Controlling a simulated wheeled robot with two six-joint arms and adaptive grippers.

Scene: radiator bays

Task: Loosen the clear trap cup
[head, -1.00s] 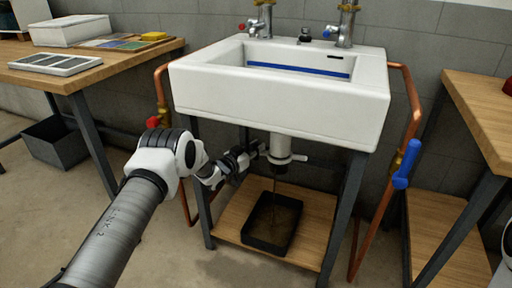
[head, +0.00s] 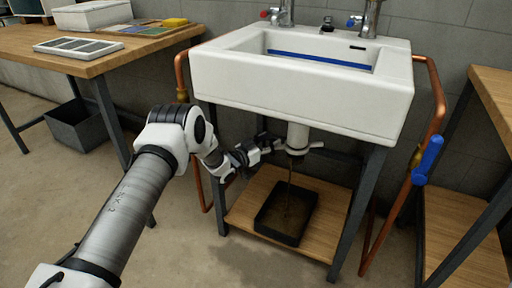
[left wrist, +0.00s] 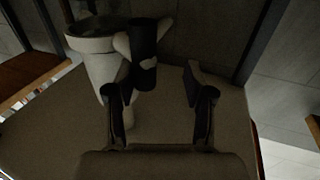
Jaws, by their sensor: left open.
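The trap cup (head: 296,152) hangs under the sink on a white drain pipe (head: 298,133), with a pale lever sticking out to its right. It looks whitish in the head view; its clearness cannot be told. A thin brown stream falls from it into the dark tray (head: 259,224) below. My left gripper (head: 268,142) is just left of the cup, at about its height. In the left wrist view the gripper (left wrist: 168,72) is open, and the cup (left wrist: 104,68) shows dimly beside the left finger. Whether they touch cannot be told. My right gripper is out of view.
The white sink (head: 300,90) stands on a dark frame with a wooden shelf (head: 322,205) beneath. Copper pipes flank it, the right one with a blue valve handle (head: 428,160). Workbenches stand left (head: 100,62) and right (head: 490,90). The floor at front left is clear.

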